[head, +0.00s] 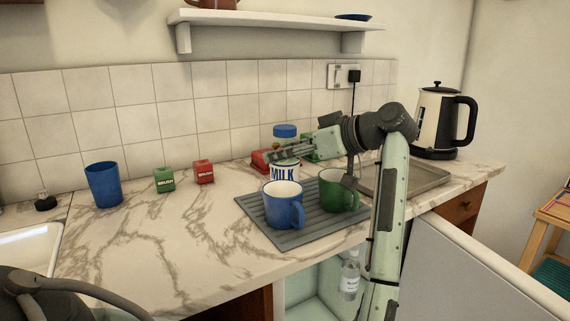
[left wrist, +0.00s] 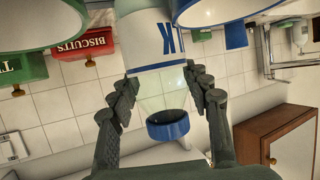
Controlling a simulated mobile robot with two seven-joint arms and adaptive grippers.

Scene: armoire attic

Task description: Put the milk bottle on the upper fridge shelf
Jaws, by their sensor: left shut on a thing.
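The milk bottle (head: 284,172), white-labelled with a blue cap, is upright above or on the grey ribbed mat (head: 283,238), behind the blue mug (head: 280,207). The mug hides its base, so I cannot tell whether it touches the mat. My left gripper (head: 277,153) is shut on the bottle's neck below the cap. The left wrist view shows the fingers (left wrist: 163,82) on both sides of the neck, with the cap (left wrist: 168,127) between them. The fridge (head: 312,283) is under the counter, partly seen, its white door (head: 475,270) open. The upper shelf cannot be made out. My right gripper is not in view.
A green mug (head: 337,193) stands on the mat right of the blue mug. A metal tray (head: 420,180) and a kettle (head: 437,122) are on the right. A blue cup (head: 103,185) and small green and red containers stand left. A clear labelled bottle (head: 349,277) is at the fridge.

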